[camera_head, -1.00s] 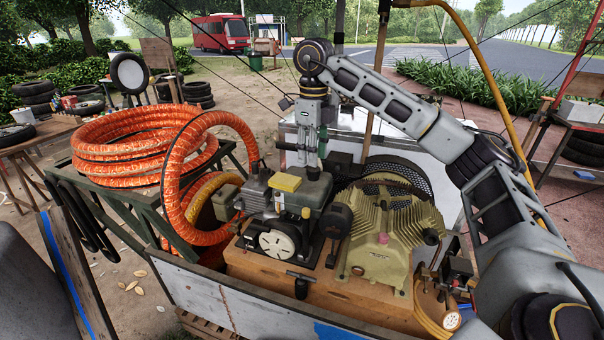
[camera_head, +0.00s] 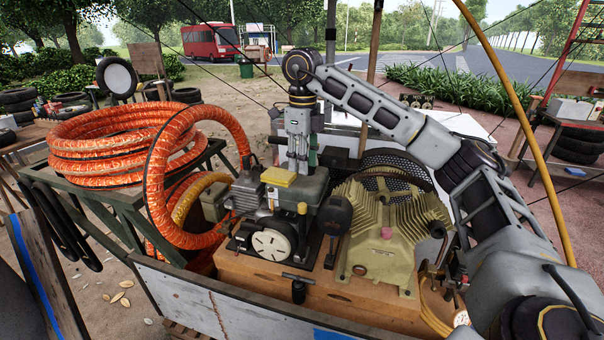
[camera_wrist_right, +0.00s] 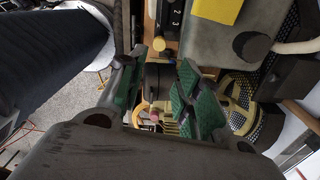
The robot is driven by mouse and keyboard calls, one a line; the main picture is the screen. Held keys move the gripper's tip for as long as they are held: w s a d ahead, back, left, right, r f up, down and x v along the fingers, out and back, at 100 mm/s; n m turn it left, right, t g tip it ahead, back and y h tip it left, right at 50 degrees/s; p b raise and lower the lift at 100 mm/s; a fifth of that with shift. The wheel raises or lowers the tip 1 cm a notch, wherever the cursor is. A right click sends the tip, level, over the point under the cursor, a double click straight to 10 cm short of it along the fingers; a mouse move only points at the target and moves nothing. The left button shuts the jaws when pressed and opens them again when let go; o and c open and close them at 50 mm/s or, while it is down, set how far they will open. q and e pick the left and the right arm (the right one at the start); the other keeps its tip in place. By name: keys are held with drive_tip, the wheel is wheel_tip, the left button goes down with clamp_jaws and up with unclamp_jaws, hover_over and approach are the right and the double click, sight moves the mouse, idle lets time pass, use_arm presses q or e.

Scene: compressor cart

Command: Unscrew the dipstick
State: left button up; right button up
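A round yellow knob (camera_head: 302,208) stands on the engine beside a flat yellow cover (camera_head: 277,177); it looks like the dipstick head, but I cannot be sure. The knob (camera_wrist_right: 252,45) and cover (camera_wrist_right: 216,10) also show in the right wrist view. My right gripper (camera_head: 298,168) points down just behind the engine, its tips partly hidden. In the right wrist view its green-padded fingers (camera_wrist_right: 153,92) are apart with nothing held between them. The yellow knob lies outside the fingers there. My left gripper is not in view.
The finned compressor (camera_head: 385,240) with a pink cap (camera_head: 387,233) stands right of the engine. A black round part (camera_head: 335,215) sits between them. Orange hose coils (camera_head: 115,150) fill the left rack. The cart's front panel (camera_head: 235,308) borders the near side.

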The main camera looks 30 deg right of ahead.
sight(303, 204)
wheel_tip(303, 204, down, 13)
drive_tip(key=shift+b, duration=0.6)
drive_tip(key=shift+f, duration=0.95)
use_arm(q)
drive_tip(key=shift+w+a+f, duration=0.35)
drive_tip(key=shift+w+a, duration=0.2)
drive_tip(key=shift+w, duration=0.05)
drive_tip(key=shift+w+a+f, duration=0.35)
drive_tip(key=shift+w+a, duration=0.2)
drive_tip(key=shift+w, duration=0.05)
use_arm(e)
drive_tip(key=shift+f, duration=0.2)
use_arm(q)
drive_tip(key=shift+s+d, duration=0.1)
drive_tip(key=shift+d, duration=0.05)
